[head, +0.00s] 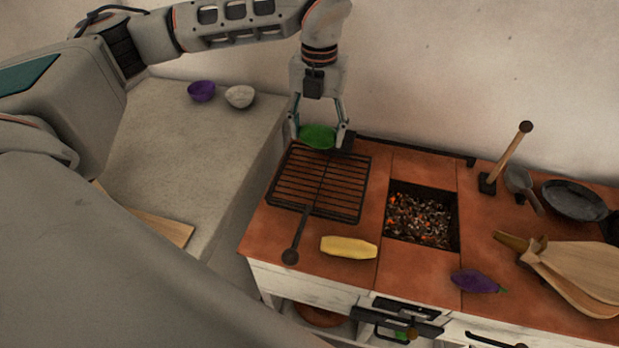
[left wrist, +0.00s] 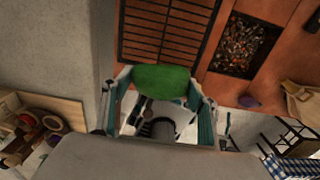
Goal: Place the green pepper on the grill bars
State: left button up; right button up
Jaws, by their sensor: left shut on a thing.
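The green pepper (head: 318,136) is held between the fingers of my left gripper (head: 318,131), at the back edge of the grill bars in the head view. The left wrist view also shows the pepper (left wrist: 160,78) between the two fingers (left wrist: 160,88). The grill bars (head: 322,183) are a dark rack with a long handle, lying flat on the terracotta counter top. They also show in the left wrist view (left wrist: 165,30). No food lies on the bars. I cannot tell the exact gap between the pepper and the bars. My right gripper is not in view.
A yellow vegetable (head: 348,247) lies in front of the rack. A pit of glowing coals (head: 422,217) is right of it, with a purple eggplant (head: 476,282) nearby. A pan (head: 574,201) and bellows (head: 575,272) stand further right. Two bowls (head: 239,96) sit on the pale left counter.

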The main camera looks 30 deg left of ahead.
pick_arm(q)
notch_tip(320, 180, down, 19)
jog(key=shift+r+p, duration=0.1)
jog(key=shift+p, duration=0.2)
dwell(0.3)
jog(key=shift+f, duration=0.2)
jog(key=o, duration=1.2)
jog(key=shift+c, duration=0.2)
notch_tip(320, 180, up, 12)
jog(key=shift+r+b, duration=0.2)
jog(key=shift+b, duration=0.15)
